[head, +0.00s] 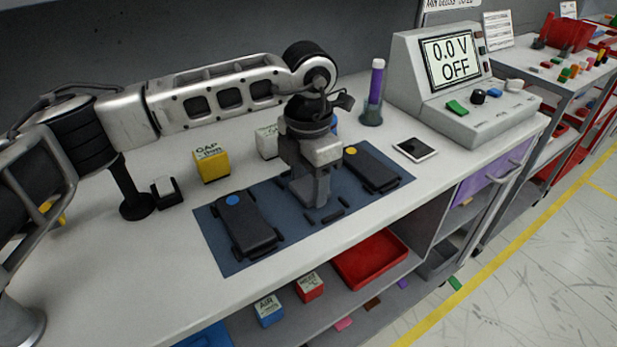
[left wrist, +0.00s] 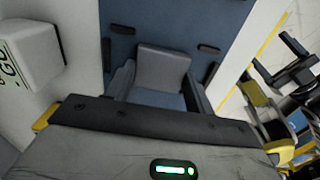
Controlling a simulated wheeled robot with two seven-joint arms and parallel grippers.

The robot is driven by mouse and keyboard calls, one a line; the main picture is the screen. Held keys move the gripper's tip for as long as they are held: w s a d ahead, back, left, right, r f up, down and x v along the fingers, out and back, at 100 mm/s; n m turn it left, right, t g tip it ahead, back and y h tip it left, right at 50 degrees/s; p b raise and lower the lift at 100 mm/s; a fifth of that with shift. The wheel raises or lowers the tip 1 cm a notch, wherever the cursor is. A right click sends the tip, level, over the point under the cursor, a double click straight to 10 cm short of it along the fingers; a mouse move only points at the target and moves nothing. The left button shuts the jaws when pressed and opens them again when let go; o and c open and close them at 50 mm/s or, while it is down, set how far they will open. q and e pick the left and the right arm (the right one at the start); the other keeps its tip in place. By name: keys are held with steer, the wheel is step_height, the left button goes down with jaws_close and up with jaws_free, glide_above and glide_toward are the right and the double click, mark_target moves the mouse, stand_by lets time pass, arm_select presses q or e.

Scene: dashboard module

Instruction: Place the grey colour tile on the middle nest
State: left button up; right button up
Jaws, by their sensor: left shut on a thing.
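The grey colour tile (left wrist: 163,68) shows in the left wrist view as a pale grey block between the fingers of my left gripper, which is shut on it. In the head view my left gripper (head: 313,200) points down over the middle of the blue mat (head: 230,264). The middle nest (head: 310,218) shows as short black bars around the fingertips; one bar also shows in the left wrist view (left wrist: 209,48). The gripper hides most of the nest's inside, and I cannot tell whether the tile touches the mat. My right gripper is not in view.
A black module with a blue disc (head: 248,225) lies left on the mat, and one with a yellow disc (head: 372,168) lies right. Behind stand a yellow box (head: 211,162), a white box (head: 267,141) and a purple tube (head: 376,85). A meter (head: 450,75) stands at the right.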

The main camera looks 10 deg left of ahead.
mark_target(309, 188)
arm_select(q)
steer(key=shift+f, duration=0.25)
steer(key=o, duration=1)
steer(key=shift+r, duration=0.1)
step_height(309, 188, up, 12)
steer(key=shift+r, duration=0.15)
